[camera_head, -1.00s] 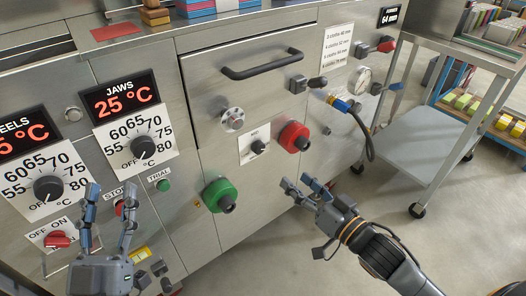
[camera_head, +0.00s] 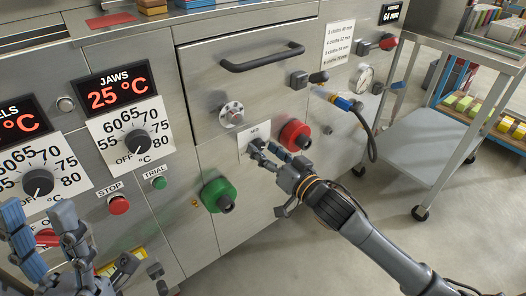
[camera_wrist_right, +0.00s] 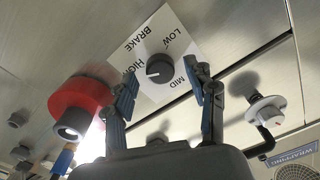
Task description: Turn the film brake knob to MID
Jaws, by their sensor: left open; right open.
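The film brake knob (camera_wrist_right: 159,68) is a small black dial on a white plate (camera_wrist_right: 178,35) marked LOW, MID, HIGH and BRAKE in the right wrist view. Its white pointer mark appears to face the HIGH side. In the head view the plate (camera_head: 247,137) shows, but my right gripper (camera_head: 265,153) hides most of the knob. In the wrist view my right gripper (camera_wrist_right: 166,84) is open, with its fingers on either side of the knob's near side and gaps between. My left gripper (camera_head: 40,218) is open and empty at the lower left.
A red knob (camera_head: 294,135) sits right beside the brake plate, and a green knob (camera_head: 217,195) is below left. A silver dial (camera_head: 231,113) is above left. A hose (camera_head: 364,130) hangs at right, near a metal cart (camera_head: 430,150).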

